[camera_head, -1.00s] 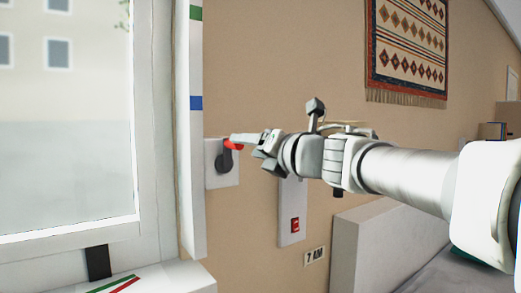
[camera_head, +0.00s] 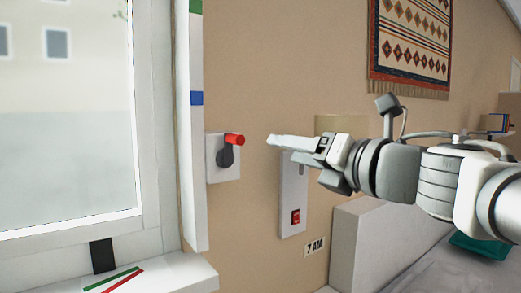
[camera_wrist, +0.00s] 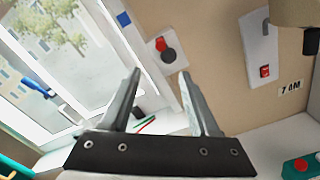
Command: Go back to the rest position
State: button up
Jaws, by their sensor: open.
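My gripper (camera_head: 275,140) is to the right of a wall-mounted crank with a red handle (camera_head: 234,139) and a grey arm on a white plate (camera_head: 212,168). A gap of bare wall shows between the fingertips and the red handle. In the wrist view my gripper (camera_wrist: 160,75) has its two fingers spread apart with nothing between them. The crank's red knob (camera_wrist: 158,43) shows beyond the fingertips in that view.
A white panel with a red switch (camera_head: 295,217) is on the wall under my gripper, above a "7 AM" label (camera_head: 314,247). A window (camera_head: 68,120) is at left. A bed headboard (camera_head: 350,225) stands below my arm. A patterned rug (camera_head: 412,42) hangs at upper right.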

jog(key=s+d+f+m+h, duration=0.1)
jog(key=d+f+m+h, duration=0.45)
jog(key=m, duration=0.65)
jog(key=s+d+f+m+h, duration=0.1)
jog(key=d+f+m+h, duration=0.5)
jog(key=m, duration=0.6)
jog(key=s+a+f+m+g+y, duration=0.1)
jog(key=s+a+f+m+g, duration=0.2)
jog(key=s+f+m+g, duration=0.95)
notch_tip(320, 180, up, 13)
jog(key=s+t+p, duration=0.2)
jog(key=t+p, duration=0.1)
jog(key=p, duration=1.5)
jog(key=shift+a+f, duration=0.15)
jog(key=shift+a, duration=0.25)
jog(key=shift+s+y, duration=0.1)
jog(key=shift+y, duration=0.15)
jog(key=shift+c, duration=0.4)
